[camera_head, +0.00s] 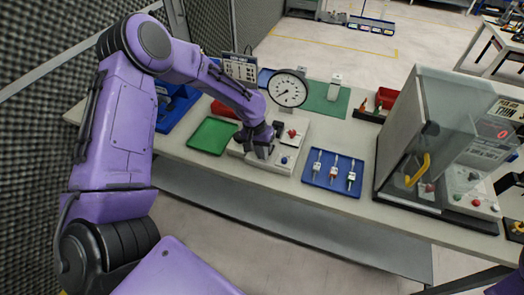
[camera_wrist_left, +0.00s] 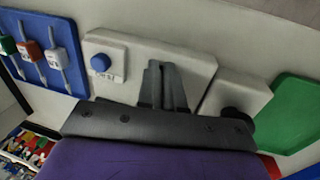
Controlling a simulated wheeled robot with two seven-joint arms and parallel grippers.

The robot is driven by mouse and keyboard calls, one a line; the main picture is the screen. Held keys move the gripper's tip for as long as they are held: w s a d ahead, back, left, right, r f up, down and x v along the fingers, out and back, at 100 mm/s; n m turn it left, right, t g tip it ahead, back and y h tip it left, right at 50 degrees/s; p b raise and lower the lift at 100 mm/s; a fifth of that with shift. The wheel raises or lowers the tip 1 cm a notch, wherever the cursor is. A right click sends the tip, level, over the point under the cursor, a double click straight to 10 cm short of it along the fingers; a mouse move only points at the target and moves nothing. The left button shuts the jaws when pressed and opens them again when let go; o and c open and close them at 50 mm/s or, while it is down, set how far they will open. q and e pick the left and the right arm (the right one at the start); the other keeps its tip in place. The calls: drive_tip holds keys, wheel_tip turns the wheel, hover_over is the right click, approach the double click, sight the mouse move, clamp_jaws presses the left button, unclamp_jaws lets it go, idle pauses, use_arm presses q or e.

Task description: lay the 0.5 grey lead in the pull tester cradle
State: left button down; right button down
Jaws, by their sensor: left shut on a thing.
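The pull tester is a pale base (camera_head: 283,163) with a round dial gauge (camera_head: 287,89) above it and red and blue knobs. My left gripper (camera_head: 262,151) is low over the left part of this base. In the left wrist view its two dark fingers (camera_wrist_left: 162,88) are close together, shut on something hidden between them. I cannot make out the held thing or the cradle under the fingers. A blue tray (camera_head: 331,187) right of the tester holds three leads with small tags; I cannot read their sizes. My right gripper is out of view.
A green tray (camera_head: 211,136) lies left of the tester and a blue bin (camera_head: 176,108) behind it. A clear-fronted machine (camera_head: 442,140) stands on the bench at the right. A green mat (camera_head: 326,101) lies behind the tester. Bare bench shows between the blue tray and the machine.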

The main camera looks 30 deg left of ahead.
use_arm(q)
drive_tip(key=shift+f, duration=0.25)
drive_tip(key=c, duration=1.2)
unclamp_jaws()
drive_tip(key=shift+r, duration=0.2)
wheel_tip(320, 180, up, 10)
drive_tip(key=a+b, duration=0.2)
drive_tip(key=shift+s, duration=0.3)
